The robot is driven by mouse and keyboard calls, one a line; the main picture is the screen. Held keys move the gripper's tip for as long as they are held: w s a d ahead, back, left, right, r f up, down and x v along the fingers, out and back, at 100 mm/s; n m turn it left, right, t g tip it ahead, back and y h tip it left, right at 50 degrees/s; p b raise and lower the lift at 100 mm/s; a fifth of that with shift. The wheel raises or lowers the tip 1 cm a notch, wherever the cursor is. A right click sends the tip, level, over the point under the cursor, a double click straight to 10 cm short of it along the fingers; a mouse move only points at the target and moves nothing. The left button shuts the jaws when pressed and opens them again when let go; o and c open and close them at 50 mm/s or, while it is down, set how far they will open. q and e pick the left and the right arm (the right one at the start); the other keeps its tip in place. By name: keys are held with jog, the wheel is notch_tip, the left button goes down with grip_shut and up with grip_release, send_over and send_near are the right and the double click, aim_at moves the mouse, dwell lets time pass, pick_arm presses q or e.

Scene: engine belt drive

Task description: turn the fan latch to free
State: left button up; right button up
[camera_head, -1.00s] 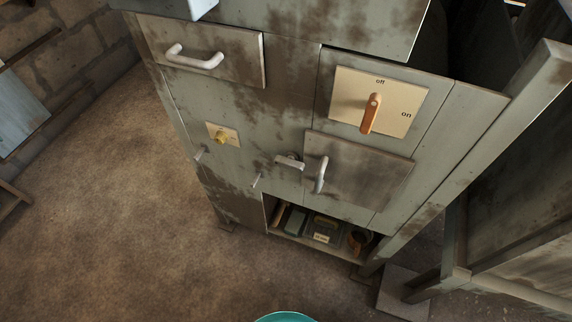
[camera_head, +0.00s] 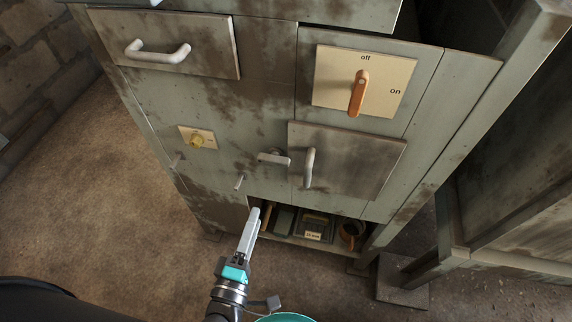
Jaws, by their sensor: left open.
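A grey-green rust-stained cabinet (camera_head: 245,110) fills the middle of the head view. No part on it is readably marked as the fan latch. A small grey turn-piece (camera_head: 274,158) sits at the left edge of a grey door (camera_head: 362,160) with an upright handle (camera_head: 309,167). A yellow knob (camera_head: 197,141) sits on a small cream plate whose marking is too small to read. An orange lever (camera_head: 358,94) hangs downward on a plate marked "off" and "on". My left gripper (camera_head: 255,212) is open and empty, below the turn-piece and apart from it. My right gripper is out of view.
Two small pegs (camera_head: 239,183) stick out of the cabinet front near the gripper. A drawer (camera_head: 210,50) with a white handle is at upper left. An open shelf (camera_head: 315,226) below holds several small items. Brown floor (camera_head: 100,190) is clear at left.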

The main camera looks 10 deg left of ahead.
aim_at(272, 163)
pick_arm(q)
jog(key=shift+n, duration=0.3)
jog(key=w, duration=0.4)
jog(key=w+b, duration=0.1)
jog(key=w, duration=0.4)
jog(key=w+r, duration=0.1)
jog(key=w, duration=0.4)
jog(key=shift+w+d+b, duration=0.1)
jog(key=shift+d+b, duration=0.15)
jog(key=shift+b, duration=0.1)
jog(key=shift+w, duration=0.55)
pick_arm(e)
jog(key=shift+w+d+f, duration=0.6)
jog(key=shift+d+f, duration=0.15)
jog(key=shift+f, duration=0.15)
pick_arm(q)
jog(key=shift+c, duration=0.2)
grip_shut()
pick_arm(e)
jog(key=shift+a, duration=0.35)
